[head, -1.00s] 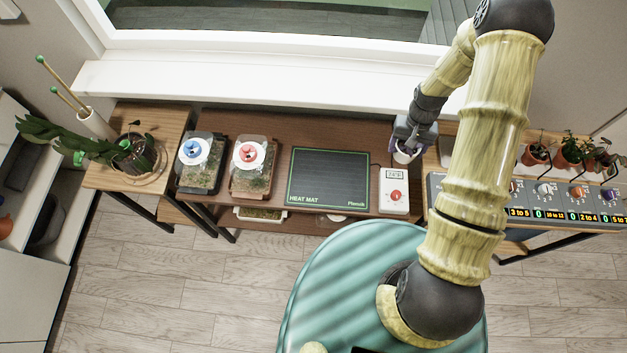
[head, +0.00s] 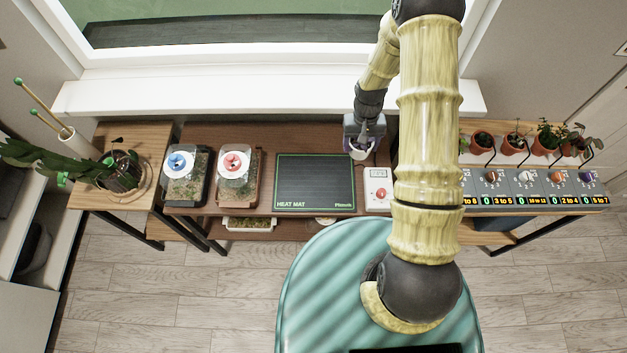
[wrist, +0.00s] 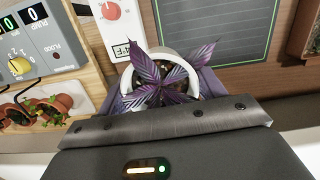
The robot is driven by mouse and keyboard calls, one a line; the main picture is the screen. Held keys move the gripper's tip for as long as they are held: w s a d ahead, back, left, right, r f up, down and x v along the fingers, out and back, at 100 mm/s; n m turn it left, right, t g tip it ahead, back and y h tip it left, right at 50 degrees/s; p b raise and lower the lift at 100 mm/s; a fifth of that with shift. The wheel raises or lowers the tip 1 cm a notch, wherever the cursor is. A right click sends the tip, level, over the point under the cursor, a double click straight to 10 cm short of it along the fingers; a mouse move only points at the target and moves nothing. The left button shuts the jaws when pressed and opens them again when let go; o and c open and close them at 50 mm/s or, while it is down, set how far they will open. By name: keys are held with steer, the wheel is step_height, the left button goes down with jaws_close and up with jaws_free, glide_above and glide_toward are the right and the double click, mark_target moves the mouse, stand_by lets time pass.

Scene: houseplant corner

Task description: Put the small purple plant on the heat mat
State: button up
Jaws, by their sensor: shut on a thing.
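The small purple plant has striped purple leaves (wrist: 160,78) and stands in a white pot, which shows in the head view (head: 360,151) just below my gripper. My gripper (head: 362,140) is shut on the pot, with a purple finger on each side of it in the wrist view (wrist: 165,90). The heat mat (head: 315,182) is a dark panel with a green border on the brown bench, and it is bare. The plant is to the right of the mat, near its far right corner in the head view. In the wrist view the mat (wrist: 225,30) is at the upper right.
A white controller with a red knob (head: 378,190) sits right of the mat. Two lidded terrariums, blue-knobbed (head: 184,175) and red-knobbed (head: 238,178), stand left. A pump panel (head: 530,190) and several potted plants (head: 546,140) are on the right table. My arm hides part of the bench.

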steer(key=shift+w+a+f+n+b, duration=0.1)
steer(key=shift+a+f+n+b, duration=0.25)
steer(key=shift+n+b, duration=0.35)
steer(key=s+a+f+n+t+b, duration=0.1)
steer(key=a+f+n+b, duration=0.1)
steer(key=a+n+b, duration=0.4)
steer(key=s+a+f+n+t+b, duration=0.1)
steer(key=a+n+b, duration=0.5)
steer(key=n+b, duration=0.8)
steer(key=n, duration=0.7)
steer(key=shift+s+a+f+t+h, duration=0.15)
steer(key=shift+a+f+t+h, duration=0.15)
steer(key=shift+a+f+h, duration=0.1)
step_height(320, 180, down, 6)
steer(key=shift+f, duration=0.1)
steer(key=shift+f+b, duration=0.3)
steer(key=shift+f, duration=1.55)
